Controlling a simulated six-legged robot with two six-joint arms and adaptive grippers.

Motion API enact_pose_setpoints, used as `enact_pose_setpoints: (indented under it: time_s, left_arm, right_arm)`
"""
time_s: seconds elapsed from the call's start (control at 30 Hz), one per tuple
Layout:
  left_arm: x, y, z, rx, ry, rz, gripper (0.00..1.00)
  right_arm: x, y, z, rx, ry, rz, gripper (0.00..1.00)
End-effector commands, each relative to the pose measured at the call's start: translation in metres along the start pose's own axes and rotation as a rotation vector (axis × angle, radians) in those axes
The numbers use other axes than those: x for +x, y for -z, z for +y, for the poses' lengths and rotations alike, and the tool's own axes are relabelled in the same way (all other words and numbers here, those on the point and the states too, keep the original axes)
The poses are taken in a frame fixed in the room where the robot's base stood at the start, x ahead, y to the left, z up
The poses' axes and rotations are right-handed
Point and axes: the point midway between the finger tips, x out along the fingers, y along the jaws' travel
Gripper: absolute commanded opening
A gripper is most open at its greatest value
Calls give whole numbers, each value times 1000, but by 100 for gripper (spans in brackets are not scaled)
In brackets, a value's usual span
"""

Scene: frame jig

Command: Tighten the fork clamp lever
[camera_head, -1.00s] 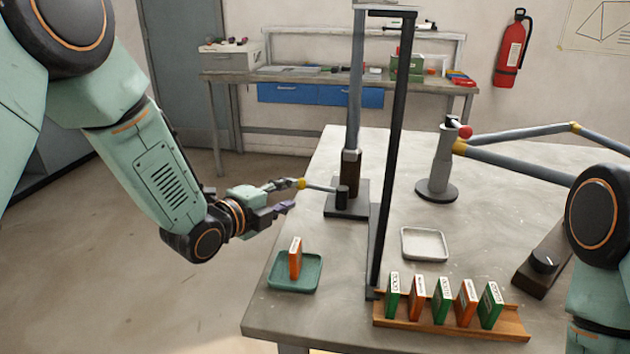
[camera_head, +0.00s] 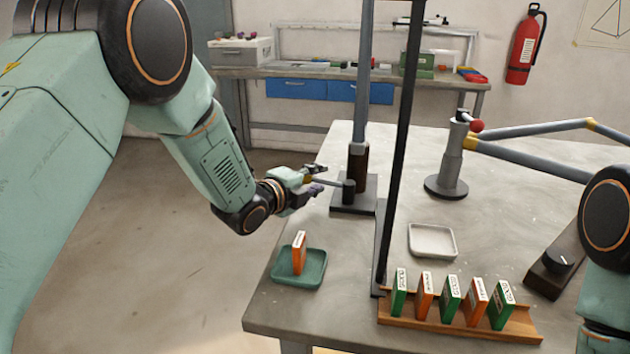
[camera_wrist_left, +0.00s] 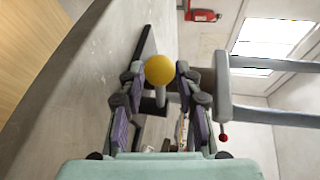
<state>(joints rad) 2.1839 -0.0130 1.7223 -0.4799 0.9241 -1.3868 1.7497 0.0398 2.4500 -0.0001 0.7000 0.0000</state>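The lever (camera_head: 332,184) is a thin grey rod running left from a short black pivot (camera_head: 348,192) at the foot of the upright post. Its yellow ball knob (camera_head: 308,180) sits between the fingers of my left gripper (camera_head: 317,179). In the left wrist view the yellow knob (camera_wrist_left: 160,69) is between the two fingertips, with a narrow gap on each side, so the gripper looks open around it. A second lever with a red knob (camera_head: 477,126) tops a grey stand. My right arm shows at the lower right; its gripper is out of view.
A green tray (camera_head: 314,277) with an orange box (camera_head: 299,254) lies below my left gripper. A tall dark post (camera_head: 398,150) rises right of the lever. A wooden rack (camera_head: 450,322) of boxes, a white tray (camera_head: 433,254) and grey frame tubes (camera_head: 530,165) are farther right.

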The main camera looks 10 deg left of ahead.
Motion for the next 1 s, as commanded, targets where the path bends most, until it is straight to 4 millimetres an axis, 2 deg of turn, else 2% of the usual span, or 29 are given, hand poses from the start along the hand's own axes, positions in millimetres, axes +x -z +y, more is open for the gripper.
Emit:
enact_pose_setpoints:
  time_s: [0.2,0.6,1.0]
  left_arm:
    - [2,0,0,0,0,0,33]
    - [1,-1,0,-1,0,-1,0]
    - [1,-2,-1,-2,2,-4,0]
  right_arm:
    - [0,0,0,0,0,0,40]
    - [0,0,0,0,0,0,40]
    - [0,0,0,0,0,0,40]
